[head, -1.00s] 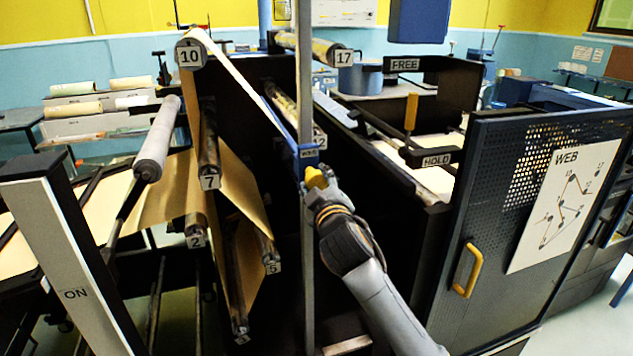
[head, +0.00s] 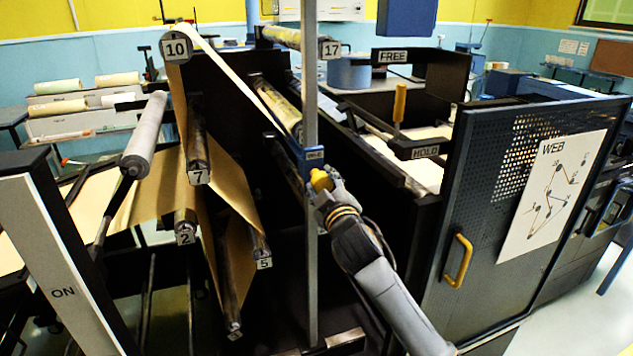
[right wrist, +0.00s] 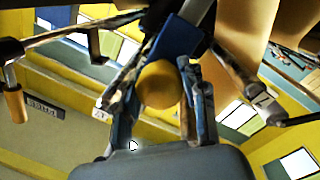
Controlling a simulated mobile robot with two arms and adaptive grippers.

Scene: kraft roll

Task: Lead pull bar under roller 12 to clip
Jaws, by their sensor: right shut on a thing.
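My right gripper (head: 322,185) is shut on a yellow knob (head: 319,179), which also shows in the right wrist view (right wrist: 160,84). The knob is on a blue block (head: 308,158) with a small label, set against a grey upright bar (head: 311,80). I take these as the pull bar. A strip of kraft paper (head: 228,71) slopes down from roller 10 (head: 176,47) to the blue block. A roller (head: 276,101) lies behind the strip; the upright hides its number, so I cannot confirm roller 12. I cannot make out the clip. My left gripper is not in view.
Rollers 7 (head: 199,177), 2 (head: 186,237) and 5 (head: 264,263) stand at left, roller 17 (head: 330,48) behind. An orange-handled lever (head: 399,103) stands between FREE (head: 392,56) and HOLD (head: 426,151) plates. A perforated door (head: 490,190) bounds the right.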

